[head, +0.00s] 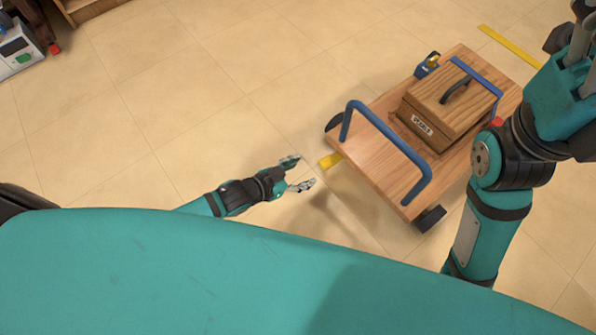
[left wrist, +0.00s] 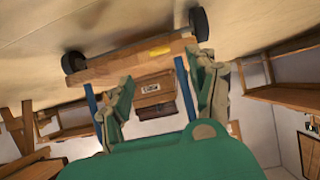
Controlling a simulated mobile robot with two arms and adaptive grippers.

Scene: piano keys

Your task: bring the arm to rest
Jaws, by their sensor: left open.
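My left gripper (head: 300,173) is open in the head view. Its two fingers are apart, with only bare floor visible between them. It is to the left of the wooden cart and apart from it. In the left wrist view my open fingers (left wrist: 164,78) frame the cart from a distance, and nothing is held. My right arm (head: 490,205) is bent at the right side of the head view. Its far end runs to the picture's edge, and I do not see its gripper.
The wooden cart (head: 385,170) has a blue handle (head: 395,138) and dark wheels. Tiled floor (head: 150,120) to the left is clear. A white unit (head: 18,48) stands at upper left.

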